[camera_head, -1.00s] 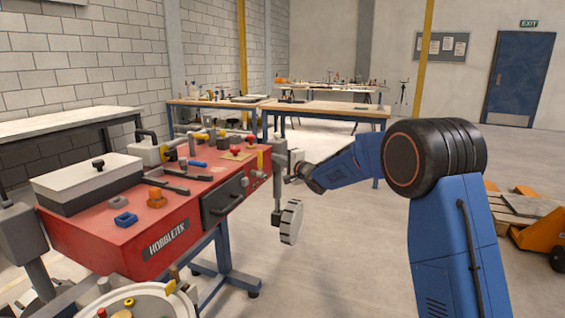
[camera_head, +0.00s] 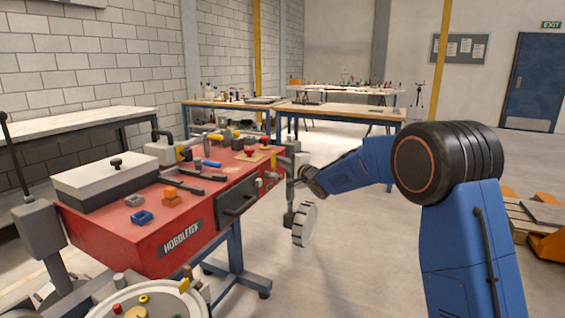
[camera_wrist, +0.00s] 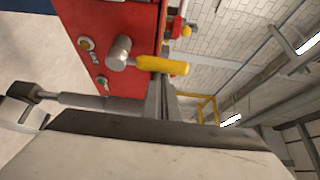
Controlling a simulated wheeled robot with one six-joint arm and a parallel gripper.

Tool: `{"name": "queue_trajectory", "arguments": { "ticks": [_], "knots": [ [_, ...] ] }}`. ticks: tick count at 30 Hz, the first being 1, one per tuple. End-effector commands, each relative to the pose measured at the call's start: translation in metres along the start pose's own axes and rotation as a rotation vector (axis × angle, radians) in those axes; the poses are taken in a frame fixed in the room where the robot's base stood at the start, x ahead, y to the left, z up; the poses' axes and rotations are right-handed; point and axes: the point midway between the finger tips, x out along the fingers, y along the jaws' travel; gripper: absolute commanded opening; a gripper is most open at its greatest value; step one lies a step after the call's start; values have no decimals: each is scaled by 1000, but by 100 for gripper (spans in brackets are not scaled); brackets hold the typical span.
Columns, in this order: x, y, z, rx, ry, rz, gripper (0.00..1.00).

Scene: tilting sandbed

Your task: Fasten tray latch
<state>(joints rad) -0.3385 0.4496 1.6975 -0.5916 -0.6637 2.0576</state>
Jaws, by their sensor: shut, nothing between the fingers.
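The red machine (camera_head: 130,234) stands at left in the head view, with a dark drawer-like tray front (camera_head: 222,212) and black handle on its side. In the wrist view, a yellow-gripped lever (camera_wrist: 163,65) sticks out from a silver round pivot (camera_wrist: 119,53) on the red panel (camera_wrist: 121,17); I take it for the latch, but cannot be sure. My gripper (camera_wrist: 163,84) is shut and empty, its narrow grey fingers close to the yellow grip. I cannot tell whether they touch. In the head view, my gripper (camera_head: 300,168) is small beside the machine's right end, partly hidden by grey parts there.
A pale notched wheel (camera_head: 304,224) hangs beside the machine's right end, below my gripper. A round pale vessel (camera_head: 150,302) stands in front.

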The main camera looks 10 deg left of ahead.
Motion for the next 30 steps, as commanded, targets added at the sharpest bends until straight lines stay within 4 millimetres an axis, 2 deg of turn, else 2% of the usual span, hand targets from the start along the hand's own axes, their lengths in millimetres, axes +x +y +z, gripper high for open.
{"name": "queue_trajectory", "arguments": {
  "ticks": [20, 30],
  "knots": [
    [-4, 0, 7, -88, -1, -52, 0],
    [-10, 2, 19, -261, -2, -153, 0]
  ]
}}
